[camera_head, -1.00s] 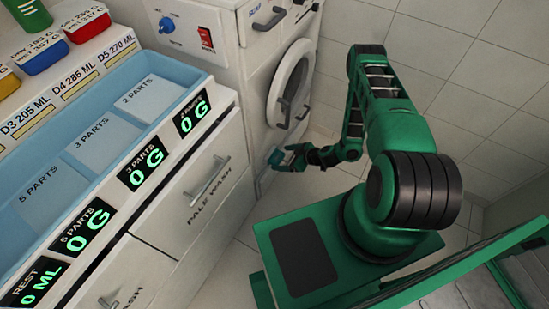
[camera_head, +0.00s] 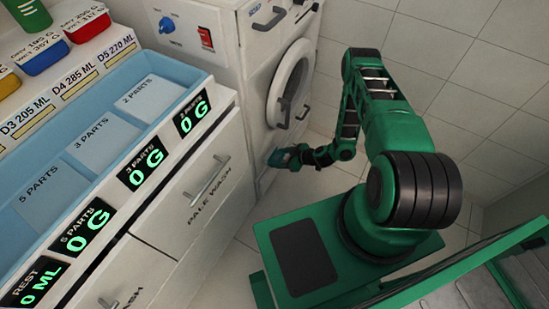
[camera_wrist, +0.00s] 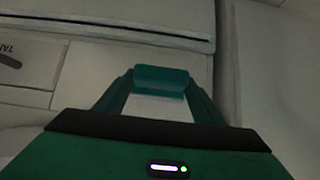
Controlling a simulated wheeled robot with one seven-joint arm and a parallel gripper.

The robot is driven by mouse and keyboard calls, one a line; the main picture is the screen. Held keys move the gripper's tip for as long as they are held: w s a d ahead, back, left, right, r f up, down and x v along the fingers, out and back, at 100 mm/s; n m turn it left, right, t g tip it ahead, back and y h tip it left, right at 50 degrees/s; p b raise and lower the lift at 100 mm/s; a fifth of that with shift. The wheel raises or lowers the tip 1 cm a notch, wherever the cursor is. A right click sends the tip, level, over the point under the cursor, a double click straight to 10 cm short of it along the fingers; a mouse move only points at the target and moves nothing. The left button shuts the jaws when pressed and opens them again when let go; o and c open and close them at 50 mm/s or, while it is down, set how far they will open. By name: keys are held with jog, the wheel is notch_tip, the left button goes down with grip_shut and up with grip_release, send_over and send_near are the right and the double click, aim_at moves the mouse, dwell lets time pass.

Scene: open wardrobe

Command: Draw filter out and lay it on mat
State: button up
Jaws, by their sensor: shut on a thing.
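My gripper (camera_head: 286,157) is low at the front of the white washing machine (camera_head: 268,95), below its round door. In the wrist view my gripper (camera_wrist: 160,82) has its two fingers closed in on a teal block-like piece, which I take to be the filter (camera_wrist: 162,78). In the head view the filter is a small teal shape (camera_head: 274,158) at the fingertips, close to the lower front of the machine. I cannot tell how much of it is inside the machine. The mat cannot be made out in either view.
A white cabinet with a drawer handle (camera_head: 207,181) and a blue tray (camera_head: 150,64) with labelled compartments stands left of the machine. The round door (camera_head: 290,85) is above my gripper. Tiled floor (camera_head: 290,185) is open around my arm.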

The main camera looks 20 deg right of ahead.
jog(key=shift+d, duration=0.1)
jog(key=shift+c, duration=1)
jog(key=shift+s+d, duration=0.8)
jog(key=shift+s, duration=0.25)
dwell(0.6)
jog(key=shift+s+d, duration=1.2)
jog(key=shift+s, duration=0.2)
